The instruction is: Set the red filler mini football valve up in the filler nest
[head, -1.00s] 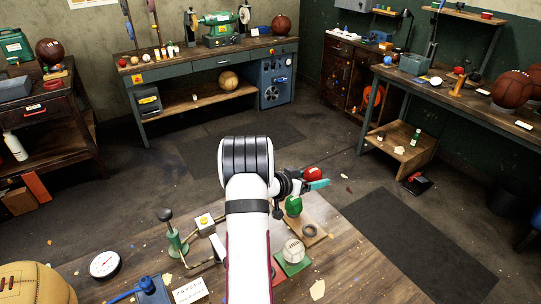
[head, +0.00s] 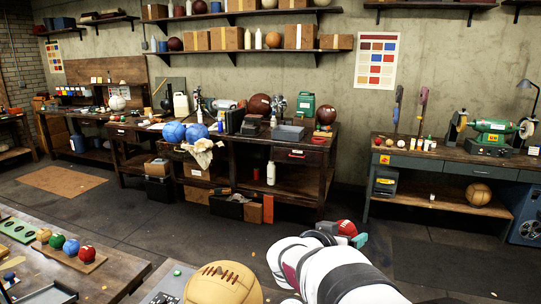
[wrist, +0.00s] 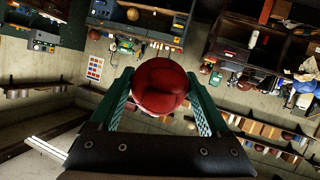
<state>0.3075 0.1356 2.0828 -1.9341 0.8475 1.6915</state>
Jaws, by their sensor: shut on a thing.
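My gripper (wrist: 162,100) is shut on a red mini football (wrist: 160,82), with a green finger on each side of it. The ball is held in the air, with the room showing behind it. I cannot make out its valve. In the head view the red ball (head: 346,227) shows just beyond my white arm, with a bit of my gripper (head: 357,238) beside it. I cannot make out the filler nest in either current view.
A large tan laced ball (head: 222,284) stands at the front, left of my arm. A wooden board (head: 92,263) with several small coloured balls lies on the left bench, near a green tray (head: 17,228). Benches line the back wall; open floor lies between.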

